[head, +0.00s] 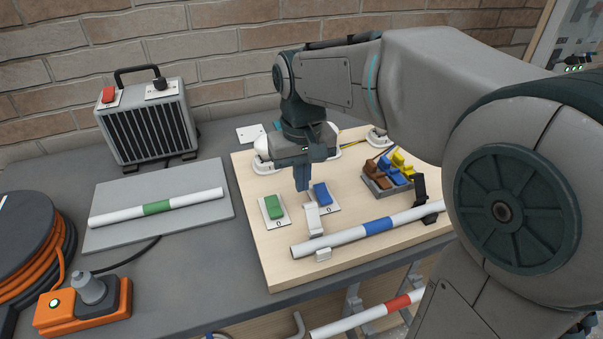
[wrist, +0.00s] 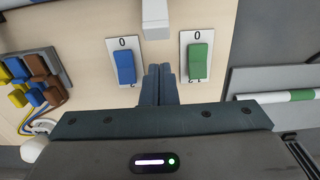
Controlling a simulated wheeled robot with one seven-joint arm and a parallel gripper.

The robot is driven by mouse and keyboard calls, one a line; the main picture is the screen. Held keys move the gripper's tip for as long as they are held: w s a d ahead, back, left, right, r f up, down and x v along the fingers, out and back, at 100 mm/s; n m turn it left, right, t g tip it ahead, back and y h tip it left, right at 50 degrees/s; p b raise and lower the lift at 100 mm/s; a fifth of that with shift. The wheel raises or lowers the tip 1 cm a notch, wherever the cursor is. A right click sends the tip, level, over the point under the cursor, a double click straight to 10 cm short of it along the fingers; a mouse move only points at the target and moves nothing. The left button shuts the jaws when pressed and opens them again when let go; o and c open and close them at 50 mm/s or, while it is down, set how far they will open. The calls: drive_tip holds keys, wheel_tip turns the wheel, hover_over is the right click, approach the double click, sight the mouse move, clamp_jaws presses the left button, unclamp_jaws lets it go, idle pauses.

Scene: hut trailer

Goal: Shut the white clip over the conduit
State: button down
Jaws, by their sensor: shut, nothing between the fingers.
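The white clip (head: 313,220) stands up on the wooden board at the back side of the conduit (head: 340,238); its small front part (head: 323,254) shows on the near side. The clip looks open, with no arm across the conduit. The conduit is a white tube with a blue band. My gripper (head: 303,186) is shut and empty, pointing down behind the clip, near the blue switch. Its fingers (wrist: 159,82) show together in the wrist view.
A green switch (head: 274,207) and a blue switch (head: 322,194) flank the space behind the clip. A black clip (head: 421,190) stands at the conduit's right. Coloured connectors (head: 388,172) sit behind it. A green-banded tube (head: 157,207) lies on a grey plate at left.

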drive_tip(key=shift+f, duration=0.6)
drive_tip(key=shift+s, duration=0.15)
drive_tip(key=shift+s+d+b, duration=0.25)
drive_tip(key=shift+s+d, duration=0.15)
drive_tip(key=shift+s, duration=0.95)
drive_tip(key=shift+s+d+b, duration=0.2)
drive_tip(key=shift+s+d, duration=0.25)
drive_tip(key=shift+s, duration=0.95)
drive_tip(key=shift+s+d+b, duration=0.25)
drive_tip(key=shift+s+d, duration=0.15)
drive_tip(key=shift+s, duration=0.95)
drive_tip(key=r+p, duration=0.4)
drive_tip(key=r, duration=0.1)
drive_tip(key=shift+w+a, duration=0.1)
drive_tip(key=shift+w, duration=0.15)
drive_tip(key=shift+s, duration=0.15)
drive_tip(key=shift+s+d, duration=0.3)
drive_tip(key=shift+s, duration=0.55)
drive_tip(key=shift+r, duration=0.1)
